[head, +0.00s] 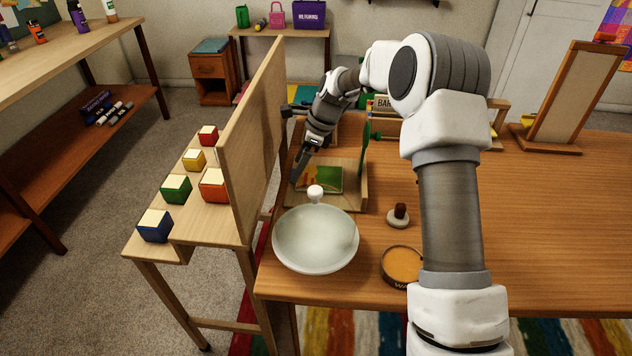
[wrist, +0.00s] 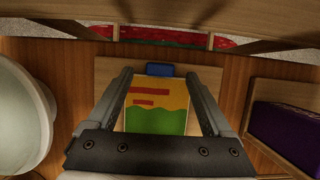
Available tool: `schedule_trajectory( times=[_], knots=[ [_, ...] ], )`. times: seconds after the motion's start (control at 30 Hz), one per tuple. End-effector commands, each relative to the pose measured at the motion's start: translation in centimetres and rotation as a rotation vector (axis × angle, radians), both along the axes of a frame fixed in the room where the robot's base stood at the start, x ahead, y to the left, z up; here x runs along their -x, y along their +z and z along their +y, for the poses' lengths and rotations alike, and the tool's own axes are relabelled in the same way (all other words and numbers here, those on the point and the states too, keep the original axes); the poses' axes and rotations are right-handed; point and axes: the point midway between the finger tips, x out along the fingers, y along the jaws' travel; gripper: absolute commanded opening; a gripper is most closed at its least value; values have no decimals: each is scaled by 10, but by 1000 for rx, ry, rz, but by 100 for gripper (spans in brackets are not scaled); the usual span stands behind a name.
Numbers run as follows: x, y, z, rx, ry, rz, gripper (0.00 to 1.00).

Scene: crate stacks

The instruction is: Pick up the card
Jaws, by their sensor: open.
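The card (wrist: 157,100) shows in the wrist view, yellow with red bars at the far end and a wavy green band at the near end. In the head view the card (head: 325,180) lies on a wooden board (head: 350,200), showing green with an orange part. My gripper (head: 298,174) is low at the left of the card there. In the wrist view my gripper (wrist: 158,76) is open, with one finger on each side of the card. Contact and exact height cannot be told. A small blue block (wrist: 159,69) sits at the card's far end.
A pale bowl (head: 315,240) with a white knob behind it stands in front of the board. A wooden panel (head: 255,140) rises at the left. A stamp (head: 398,215) and round orange tin (head: 402,265) stand right.

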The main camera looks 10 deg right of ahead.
Motion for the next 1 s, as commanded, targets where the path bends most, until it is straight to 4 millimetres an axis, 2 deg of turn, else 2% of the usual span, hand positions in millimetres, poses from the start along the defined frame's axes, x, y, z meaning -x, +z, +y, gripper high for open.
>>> schedule_trajectory(
  times=[0.03, 0.1, 0.37, 0.8, 0.83, 1.0],
  knots=[
    [0, -11, 3, -1, 0, 2, 85],
    [-1, -17, 7, -2, -1, 1, 85],
    [-2, -18, 8, -2, 0, -1, 83],
    [-2, -18, 7, -1, 0, -1, 4],
    [-2, -18, 7, -1, 0, -1, 0],
    [-2, -18, 7, -1, 0, -1, 0]
  ],
)
